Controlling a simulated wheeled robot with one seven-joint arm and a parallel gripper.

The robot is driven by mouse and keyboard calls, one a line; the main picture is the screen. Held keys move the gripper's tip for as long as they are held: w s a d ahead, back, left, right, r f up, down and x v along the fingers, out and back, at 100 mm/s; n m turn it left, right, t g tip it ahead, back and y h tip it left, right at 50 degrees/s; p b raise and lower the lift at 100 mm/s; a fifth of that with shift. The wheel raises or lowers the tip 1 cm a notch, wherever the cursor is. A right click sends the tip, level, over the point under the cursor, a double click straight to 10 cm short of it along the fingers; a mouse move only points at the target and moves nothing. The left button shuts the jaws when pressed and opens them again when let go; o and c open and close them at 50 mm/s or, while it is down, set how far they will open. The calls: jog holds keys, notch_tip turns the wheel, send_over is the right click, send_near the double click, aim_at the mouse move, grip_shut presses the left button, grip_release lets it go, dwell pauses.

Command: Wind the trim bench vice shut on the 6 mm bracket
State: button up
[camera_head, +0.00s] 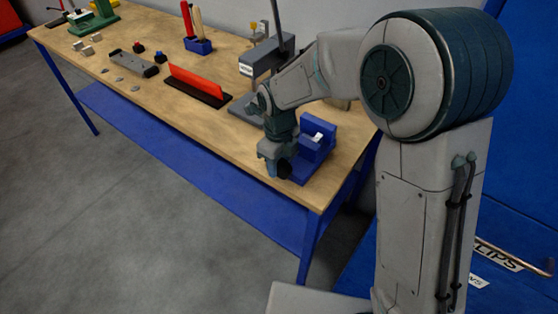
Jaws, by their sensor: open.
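The blue bench vice (313,155) stands near the right end of the wooden bench. A small pale piece (318,137) shows at the top between its jaws. It may be the bracket, but it is too small to be sure. My gripper (275,168) points down at the left, front side of the vice, open. A dark round part shows between the gripper and the vice. I cannot tell whether it is the vice's handle or part of my gripper, nor whether the fingers touch anything. My forearm hides part of the area behind.
The bench (150,62) has a grey press-like stand (267,60) behind my gripper. A red upright plate on a black base (198,85) lies left of it. Farther left are a grey bar (132,63), small blocks and a blue tool holder (198,45). The bench's front edge is close to my gripper.

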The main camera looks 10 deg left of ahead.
jog(key=shift+f, duration=0.15)
grip_shut()
jog(key=shift+d+f+b, duration=0.1)
jog(key=shift+b, duration=0.4)
